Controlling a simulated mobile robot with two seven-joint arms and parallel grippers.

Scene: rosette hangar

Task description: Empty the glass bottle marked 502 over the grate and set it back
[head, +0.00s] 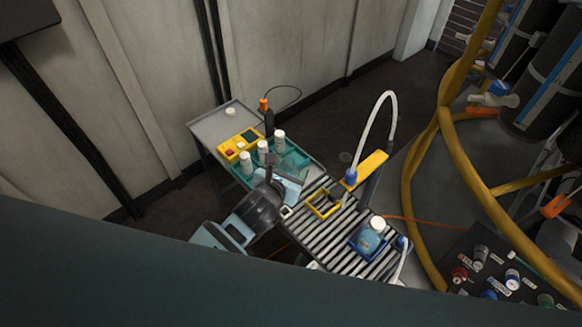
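A bluish bottle with a white cap (370,238) stands in a blue holder (357,250) on the near right part of a slatted roller surface (318,238). Its marking is too small to read. Three white-capped bottles (262,150) stand in a teal tray (296,160) at the back left; no number is legible on them. A small yellow-framed opening (323,204) lies on the slats; I cannot tell whether it is the grate. My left gripper (283,178) is over the tray's near edge, close to the bottles. Its fingers are unclear. My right gripper is out of view.
A yellow box with buttons (238,145) sits on the grey table (205,128). Yellow pipes (450,150) and a dark panel of knobs (500,270) are at right.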

